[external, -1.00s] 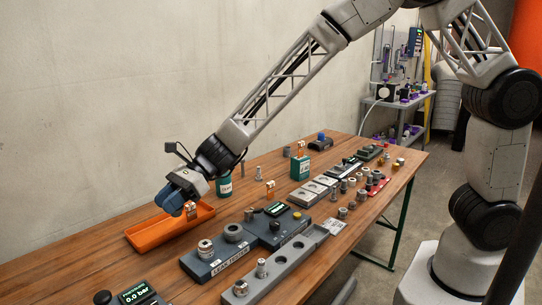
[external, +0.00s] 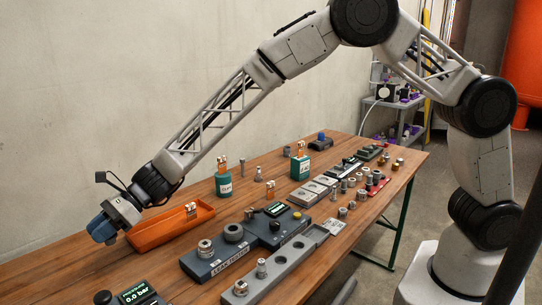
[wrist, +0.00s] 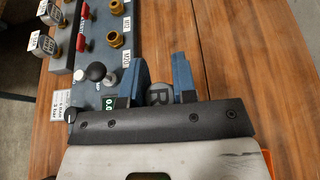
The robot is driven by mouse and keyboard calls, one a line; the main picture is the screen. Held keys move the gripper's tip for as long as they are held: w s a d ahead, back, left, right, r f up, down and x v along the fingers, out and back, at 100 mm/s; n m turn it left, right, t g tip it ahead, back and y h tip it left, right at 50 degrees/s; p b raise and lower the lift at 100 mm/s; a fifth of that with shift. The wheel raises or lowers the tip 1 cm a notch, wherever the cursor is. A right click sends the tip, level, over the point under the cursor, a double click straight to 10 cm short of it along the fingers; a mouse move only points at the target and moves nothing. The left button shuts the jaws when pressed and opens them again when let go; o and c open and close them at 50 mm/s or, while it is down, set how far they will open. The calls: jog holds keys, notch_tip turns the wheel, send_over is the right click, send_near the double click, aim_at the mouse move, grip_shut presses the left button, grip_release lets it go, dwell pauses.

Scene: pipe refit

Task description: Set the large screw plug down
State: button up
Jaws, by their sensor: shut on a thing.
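My gripper (external: 101,231) is past the left end of the orange tray, low over the wooden table. In the wrist view its two blue fingers (wrist: 160,85) are shut on a grey round part with a dark letter-like mark, which I take to be the large screw plug (wrist: 158,94). Most of the plug is hidden by the fingers and the gripper body. In the external view the plug is not visible behind the blue fingers. I cannot tell whether it touches the table.
The orange tray (external: 150,241) lies just right of my gripper, with a tagged part at its right end. A pressure display (external: 133,294) and black knob (external: 102,298) stand at the front. Bare wood (external: 60,262) lies at the left.

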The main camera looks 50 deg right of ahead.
jog(key=shift+f, duration=0.85)
jog(key=shift+f, duration=3.1)
jog(key=shift+f, duration=1.85)
jog(key=shift+f, duration=0.15)
jog(key=o, duration=0.9)
jog(key=shift+d+r, duration=0.1)
jog(key=shift+r, duration=0.1)
